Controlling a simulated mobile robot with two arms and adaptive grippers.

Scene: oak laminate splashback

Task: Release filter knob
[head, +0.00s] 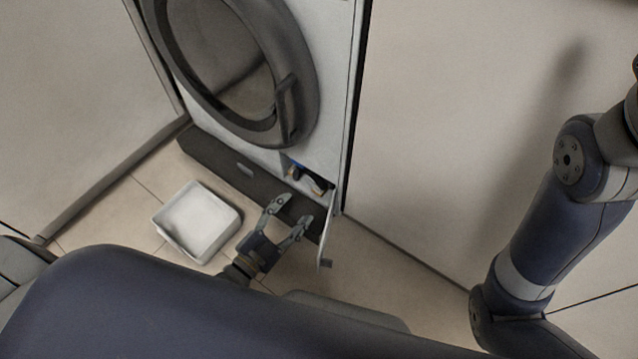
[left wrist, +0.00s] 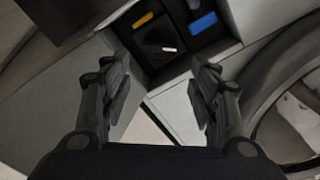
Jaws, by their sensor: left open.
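The filter knob (left wrist: 160,40) is a dark round knob with a pale mark, inside an open compartment low on the washing machine's front. In the head view the compartment (head: 310,179) shows at the machine's lower right, with a blue part inside. My left gripper (head: 289,214) is open and empty just in front of the compartment. In the left wrist view its two fingers (left wrist: 160,88) point at the compartment, one on each side of the knob and apart from it. My right gripper is not in view; only my right arm shows at the right.
The washing machine (head: 338,60) has its round door (head: 285,105) shut. The small flap (head: 327,232) hangs open right of my left gripper. A white tray (head: 180,239) stands on the floor at left. An orange tab (left wrist: 143,20) and a blue tab (left wrist: 203,24) sit near the knob.

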